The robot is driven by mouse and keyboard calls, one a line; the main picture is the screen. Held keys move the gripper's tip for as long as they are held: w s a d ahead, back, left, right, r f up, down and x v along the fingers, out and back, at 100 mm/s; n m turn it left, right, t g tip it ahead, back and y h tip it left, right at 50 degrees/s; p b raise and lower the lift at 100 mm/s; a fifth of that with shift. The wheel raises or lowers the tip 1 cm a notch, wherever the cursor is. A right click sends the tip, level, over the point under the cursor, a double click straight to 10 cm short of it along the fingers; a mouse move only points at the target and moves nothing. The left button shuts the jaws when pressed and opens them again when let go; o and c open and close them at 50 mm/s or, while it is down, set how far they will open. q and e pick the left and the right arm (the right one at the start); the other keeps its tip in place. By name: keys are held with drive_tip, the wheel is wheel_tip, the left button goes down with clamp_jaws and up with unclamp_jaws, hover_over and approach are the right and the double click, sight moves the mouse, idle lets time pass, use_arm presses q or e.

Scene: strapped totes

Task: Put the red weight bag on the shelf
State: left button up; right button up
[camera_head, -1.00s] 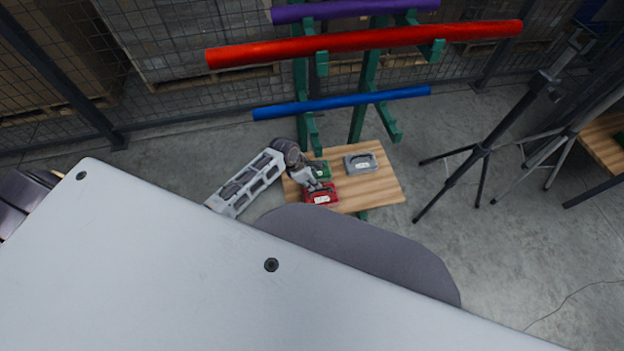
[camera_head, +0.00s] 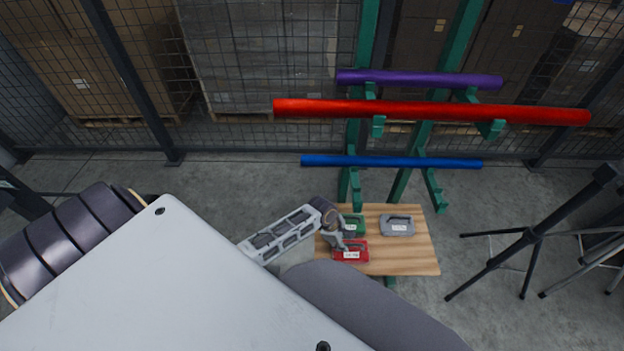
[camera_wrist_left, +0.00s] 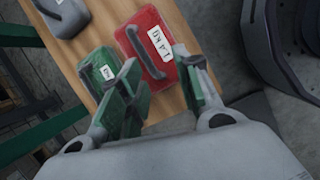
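The red weight bag (camera_head: 350,252) lies on a wooden board (camera_head: 415,262), near its front left, with a white label facing up. It also shows in the left wrist view (camera_wrist_left: 146,42), with its dark handle. My left gripper (camera_head: 343,241) is at the bag in the head view. In the left wrist view my left gripper (camera_wrist_left: 158,72) is open, its fingers spread over the near end of the red bag. I cannot tell whether they touch it. My right gripper is out of view. I cannot tell which surface is the shelf.
A green bag (camera_head: 353,224) lies right behind the red one, close to the left finger. A grey bag (camera_head: 397,225) lies to the right. A green rack holding purple, red (camera_head: 430,111) and blue pipes stands behind the board. A dark tripod (camera_head: 530,234) stands at right.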

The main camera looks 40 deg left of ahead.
use_arm(q)
drive_tip(key=s+f+m+y, duration=0.1)
drive_tip(key=s+f+m, duration=0.4)
drive_tip(key=s+m, duration=0.4)
drive_tip(key=s+f+m+y, duration=0.1)
drive_tip(key=s+f+m, duration=0.3)
drive_tip(key=s+m, duration=0.5)
drive_tip(key=m, duration=0.5)
drive_tip(key=shift+s+a+f+m+y, duration=0.35)
drive_tip(key=shift+s+a+m+y, duration=0.05)
drive_tip(key=shift+s+a, duration=0.1)
